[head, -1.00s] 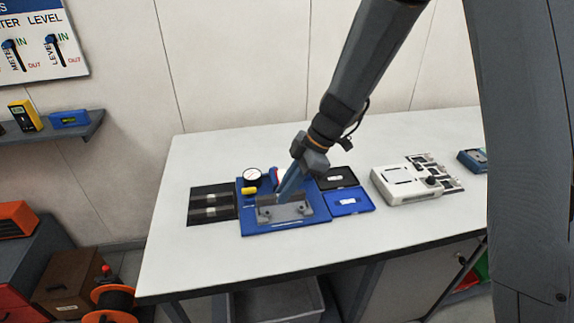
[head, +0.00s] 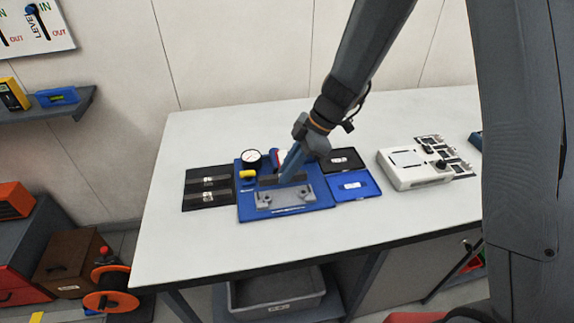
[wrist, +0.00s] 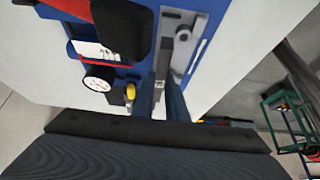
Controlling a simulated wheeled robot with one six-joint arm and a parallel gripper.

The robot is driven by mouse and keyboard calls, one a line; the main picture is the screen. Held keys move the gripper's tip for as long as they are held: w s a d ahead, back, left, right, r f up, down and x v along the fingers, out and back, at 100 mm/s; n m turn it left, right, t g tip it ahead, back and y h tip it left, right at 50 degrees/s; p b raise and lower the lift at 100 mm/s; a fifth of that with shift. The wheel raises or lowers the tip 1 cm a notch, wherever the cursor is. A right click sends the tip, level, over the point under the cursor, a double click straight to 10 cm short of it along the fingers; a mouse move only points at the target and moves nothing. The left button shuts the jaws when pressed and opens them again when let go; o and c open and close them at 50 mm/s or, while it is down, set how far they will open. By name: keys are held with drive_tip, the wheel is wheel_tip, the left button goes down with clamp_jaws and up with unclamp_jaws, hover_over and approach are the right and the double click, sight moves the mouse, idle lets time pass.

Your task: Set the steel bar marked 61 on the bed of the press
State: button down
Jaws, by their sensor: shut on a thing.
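The press is a blue base (head: 245,207) with a round white gauge (head: 252,158), a yellow knob (head: 248,174) and a grey steel block (head: 287,199) with bolts along its front. My gripper (head: 287,176) reaches down over the press and is shut on a dark steel bar (head: 267,181), just behind the grey block. In the wrist view, the bar (wrist: 160,72) lies between my two fingers (wrist: 160,98), alongside the grey block (wrist: 180,38). I cannot tell whether the bar touches the bed. Its marking cannot be read.
Black labelled holders (head: 208,190) lie left of the press. A black tray (head: 341,160) and a blue tray (head: 354,187) lie to its right, then a white device (head: 412,168). The table's front is clear. The press's black-ended red lever (wrist: 122,25) is close to my gripper.

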drive_tip(key=shift+f+b, duration=1.85)
drive_tip(key=shift+b, duration=0.25)
drive_tip(key=shift+f+b, duration=0.1)
drive_tip(key=shift+b, duration=0.95)
drive_tip(key=c, duration=1.7)
unclamp_jaws()
drive_tip(key=shift+r+p, duration=1.3)
drive_tip(key=shift+r, duration=2.2)
drive_tip(key=shift+d, duration=0.1)
